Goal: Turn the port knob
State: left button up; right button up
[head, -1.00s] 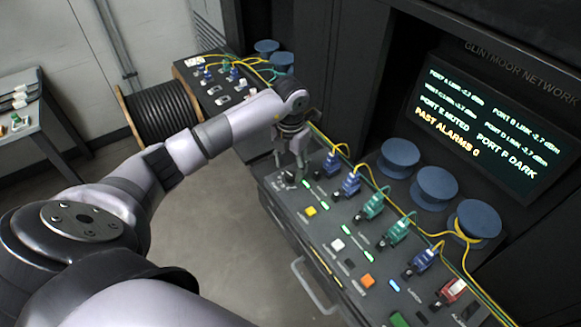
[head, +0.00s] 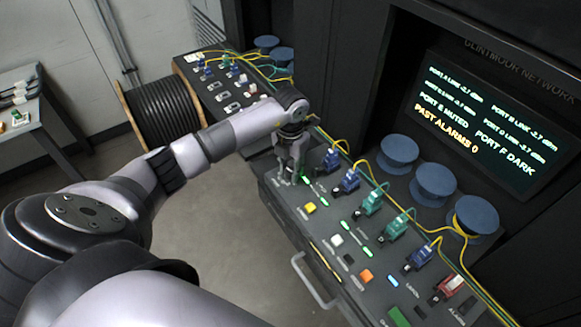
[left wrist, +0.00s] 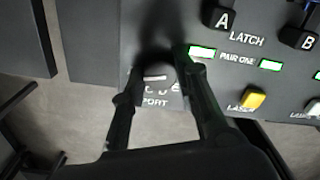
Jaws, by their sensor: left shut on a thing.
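The port knob (left wrist: 156,72) is a small dark knob with a white mark, on the near left corner of the sloped grey panel, above the printed word PORT in the left wrist view. My left gripper (head: 288,174) reaches down over this corner. In the left wrist view, my left gripper's two fingers (left wrist: 160,76) stand on either side of the knob and are shut on it. Shadow darkens the knob there, and the fingers mostly hide it in the head view. My right gripper is not in view.
The panel carries blue connectors (head: 346,181), green connectors (head: 371,202), a yellow button (head: 309,208) and green lights close to the knob. Yellow cables run behind to blue spools (head: 434,183). A screen (head: 480,125) reads PORT E MUTED, PORT F DARK, PAST ALARMS 0. A drawer handle (head: 312,281) sticks out in front.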

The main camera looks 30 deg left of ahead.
pick_arm(q)
grip_shut()
jog(key=shift+n, duration=0.4)
jog(key=n+b, duration=0.1)
jog(key=n, duration=0.3)
jog(key=shift+n, duration=0.3)
jog(key=n, duration=0.6)
jog(key=shift+b, duration=0.35)
jog(key=n, duration=0.6)
jog(key=shift+n, duration=0.4)
jog(key=n+p, duration=0.1)
jog(key=n, duration=0.4)
jog(key=shift+w+r, duration=0.1)
jog(key=shift+n, duration=0.4)
